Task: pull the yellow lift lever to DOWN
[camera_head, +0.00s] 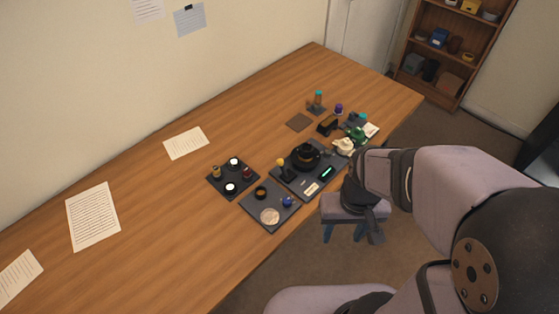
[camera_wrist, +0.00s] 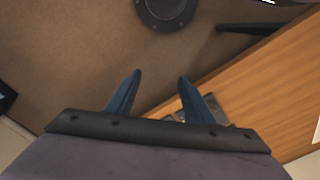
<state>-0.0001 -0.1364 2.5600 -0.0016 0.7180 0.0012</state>
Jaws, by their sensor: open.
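The lift lever has a small yellow knob (camera_head: 280,162) and stands at the left part of a dark station plate (camera_head: 291,181) on the wooden table. A black round lens-like part (camera_head: 305,154) sits on the same plate, right of the lever. The lever is too small to read its position or any label. My gripper (camera_head: 345,238) has two blue fingers and is open and empty. It hangs off the table's front edge, to the right of and below the lever in the picture, well apart from it. The wrist view shows the fingers (camera_wrist: 160,76) apart over the floor, with nothing between them.
A dark tray (camera_head: 233,190) with small parts is left of the station. Another dark tray (camera_head: 250,207) with a pale disc (camera_head: 269,216) is in front. Several small items stand behind and right of the station. The table's left side is mostly clear, with paper sheets (camera_head: 92,215).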

